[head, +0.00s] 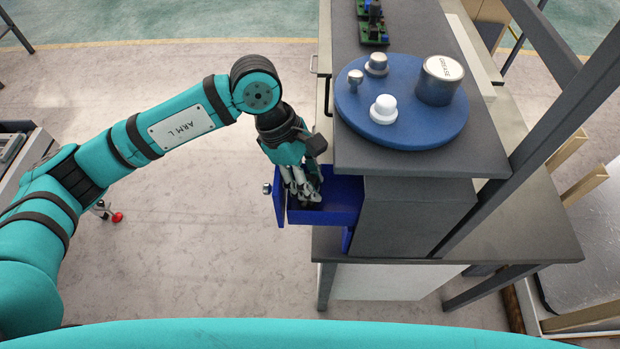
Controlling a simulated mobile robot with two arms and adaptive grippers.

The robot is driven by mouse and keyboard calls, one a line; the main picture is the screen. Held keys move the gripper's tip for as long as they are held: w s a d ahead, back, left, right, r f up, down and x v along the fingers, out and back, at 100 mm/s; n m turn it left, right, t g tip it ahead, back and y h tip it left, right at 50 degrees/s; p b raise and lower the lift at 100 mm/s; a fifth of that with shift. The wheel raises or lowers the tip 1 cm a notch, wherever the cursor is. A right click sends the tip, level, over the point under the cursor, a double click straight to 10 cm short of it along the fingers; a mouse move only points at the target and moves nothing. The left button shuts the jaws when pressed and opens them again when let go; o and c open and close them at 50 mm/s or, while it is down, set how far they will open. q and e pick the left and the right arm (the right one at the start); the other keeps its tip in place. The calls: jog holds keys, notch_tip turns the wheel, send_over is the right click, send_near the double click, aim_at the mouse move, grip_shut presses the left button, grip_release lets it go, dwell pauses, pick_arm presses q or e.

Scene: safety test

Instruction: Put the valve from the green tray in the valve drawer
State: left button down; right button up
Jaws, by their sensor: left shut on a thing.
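The blue drawer (335,215) stands open on the left side of the grey cabinet under the worktop, with a round silver knob (267,188) on its front. My left gripper (306,197) reaches down into the open drawer, and its fingers are shut. The thing between them looks like the valve, but the fingers hide nearly all of it and its shape cannot be made out. I cannot tell whether it touches the drawer floor. The green tray is not in view, and neither is my right gripper.
A blue round turntable (400,135) on the worktop above the drawer holds a grease can (438,84), a white-capped piece (383,108) and two silver pieces. Green circuit boards (374,32) lie farther back. A grey post (535,145) rises at right.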

pick_arm(q)
jog(key=c, duration=1.2)
grip_release()
jog(key=shift+r, duration=0.15)
jog(key=shift+r+p, duration=0.6)
jog(key=shift+p, duration=0.35)
jog(key=b+v, duration=0.4)
jog(key=v, duration=0.8)
jog(key=shift+f, duration=0.1)
